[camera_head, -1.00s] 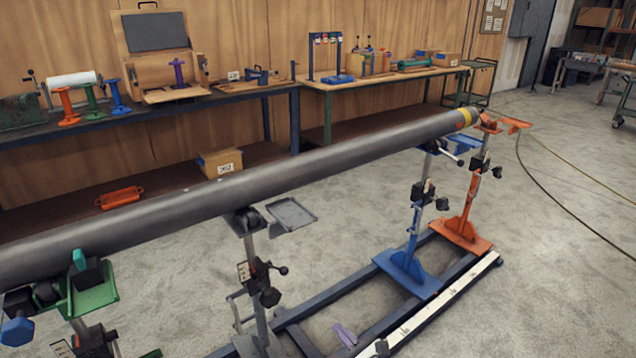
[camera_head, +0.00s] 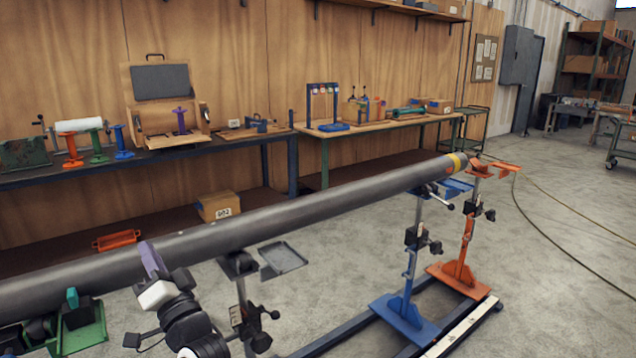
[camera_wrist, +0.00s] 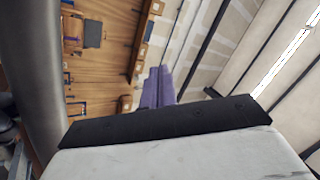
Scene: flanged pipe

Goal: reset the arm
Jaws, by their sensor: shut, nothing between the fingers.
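My gripper (camera_head: 152,262) shows at the lower left in the head view, with purple fingers pointing up on a white body. It stands in front of the near side of the long grey pipe (camera_head: 330,201), and its fingertips overlap the pipe in the picture. Whether they touch it I cannot tell. In the wrist view the purple fingers (camera_wrist: 157,88) are together with nothing between them. The pipe (camera_wrist: 36,75) runs along the left edge of that view, apart from the fingers. The pipe lies on several stands and has a yellow band near its far end.
A grey tray (camera_head: 284,259) juts out beside the pipe, right of my gripper. Benches with tools line the wall behind. The floor at right is open, with hoses on it.

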